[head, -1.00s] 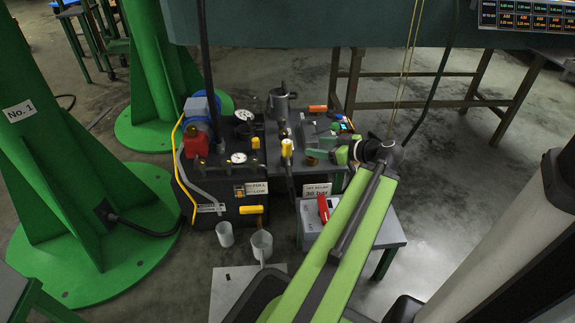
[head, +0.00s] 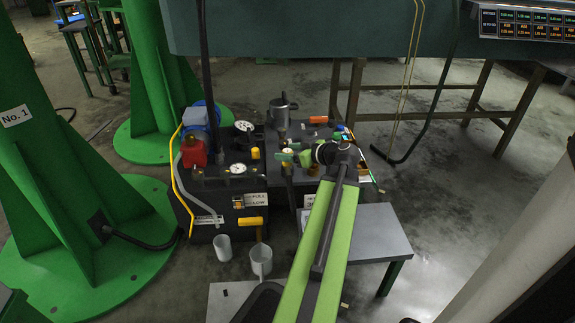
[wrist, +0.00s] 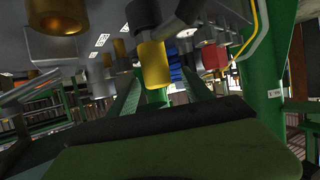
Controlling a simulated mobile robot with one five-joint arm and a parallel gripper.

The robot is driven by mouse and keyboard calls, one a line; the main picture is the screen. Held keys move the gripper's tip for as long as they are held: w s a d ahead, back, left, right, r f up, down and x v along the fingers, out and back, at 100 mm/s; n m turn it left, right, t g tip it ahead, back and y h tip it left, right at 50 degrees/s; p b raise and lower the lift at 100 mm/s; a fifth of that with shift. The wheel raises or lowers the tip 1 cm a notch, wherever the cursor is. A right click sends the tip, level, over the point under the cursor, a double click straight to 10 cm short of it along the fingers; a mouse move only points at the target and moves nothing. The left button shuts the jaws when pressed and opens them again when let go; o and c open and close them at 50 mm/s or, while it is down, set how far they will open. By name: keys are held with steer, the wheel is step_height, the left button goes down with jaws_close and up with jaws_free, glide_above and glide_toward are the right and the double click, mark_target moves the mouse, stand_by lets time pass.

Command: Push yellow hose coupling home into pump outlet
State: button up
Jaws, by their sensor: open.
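The yellow hose coupling (head: 287,151) shows small in the head view, by the top of a dark upright part beside the pump unit. In the wrist view the yellow coupling (wrist: 154,66) is a yellow cylinder below a black cylindrical piece. My gripper (head: 293,157) is at the coupling in the head view. In the wrist view my open gripper (wrist: 160,83) has one finger on each side of the coupling. I cannot tell whether either finger touches it. The pump outlet and how deep the coupling sits in it cannot be made out.
The dark pump unit (head: 205,190) carries a gauge (head: 238,168), a red part (head: 193,152) and a yellow lever (head: 250,221). A metal pot (head: 281,110) stands behind. Two cups stand in front. A grey table (head: 375,232) at the right has bare room.

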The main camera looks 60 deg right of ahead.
steer(key=b+x, duration=0.1)
steer(key=x, duration=0.2)
steer(key=shift+w+d+f, duration=0.15)
steer(key=shift+w, duration=0.25)
jaws_close()
